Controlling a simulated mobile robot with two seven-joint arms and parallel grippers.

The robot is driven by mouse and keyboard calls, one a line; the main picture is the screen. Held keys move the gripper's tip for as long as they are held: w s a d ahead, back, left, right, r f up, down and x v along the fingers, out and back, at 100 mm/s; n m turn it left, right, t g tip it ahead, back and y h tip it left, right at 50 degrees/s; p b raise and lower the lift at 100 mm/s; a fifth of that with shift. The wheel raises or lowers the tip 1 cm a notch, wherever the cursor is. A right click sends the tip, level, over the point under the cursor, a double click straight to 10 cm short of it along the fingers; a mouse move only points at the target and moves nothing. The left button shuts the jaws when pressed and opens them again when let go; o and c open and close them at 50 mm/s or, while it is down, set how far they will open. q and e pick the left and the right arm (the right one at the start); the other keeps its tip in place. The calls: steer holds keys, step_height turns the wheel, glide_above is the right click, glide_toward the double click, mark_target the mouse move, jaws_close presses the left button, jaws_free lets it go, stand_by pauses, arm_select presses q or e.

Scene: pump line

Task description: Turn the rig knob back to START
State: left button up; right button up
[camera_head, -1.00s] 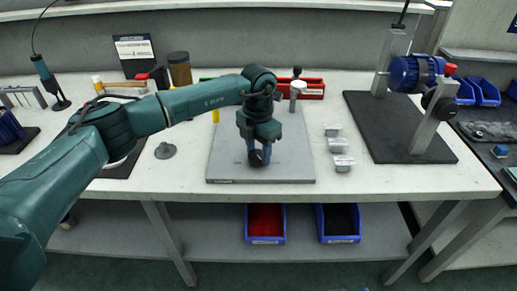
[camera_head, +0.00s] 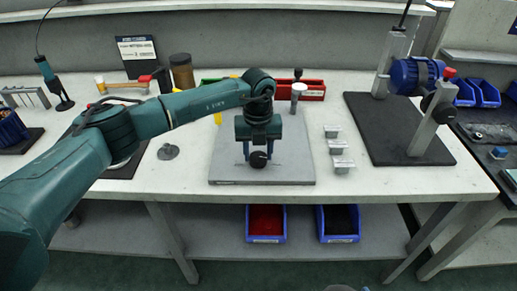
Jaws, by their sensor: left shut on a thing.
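My left gripper (camera_head: 258,154) is low over the grey plate (camera_head: 225,170) at the middle of the bench. It is shut on a small black round part (camera_head: 258,160), which shows between the fingertips with a small pale mark on its face. I cannot tell whether this part is loose or fixed. On the right, a test rig holds a blue motor (camera_head: 408,75) between grey uprights on a dark base (camera_head: 385,143). No START mark is readable. My right gripper is not in view.
Several small metal blocks (camera_head: 342,165) stand right of the plate. A red tray (camera_head: 313,90) and a grey, white-topped post (camera_head: 297,92) are behind it. Bench room is free before the rig.

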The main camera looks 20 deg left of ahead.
mark_target(258, 156)
arm_select(q)
steer(key=shift+n, duration=0.8)
steer(key=o, duration=1)
steer(key=shift+c, duration=0.2)
steer(key=shift+r, duration=0.1)
step_height(258, 156, up, 13)
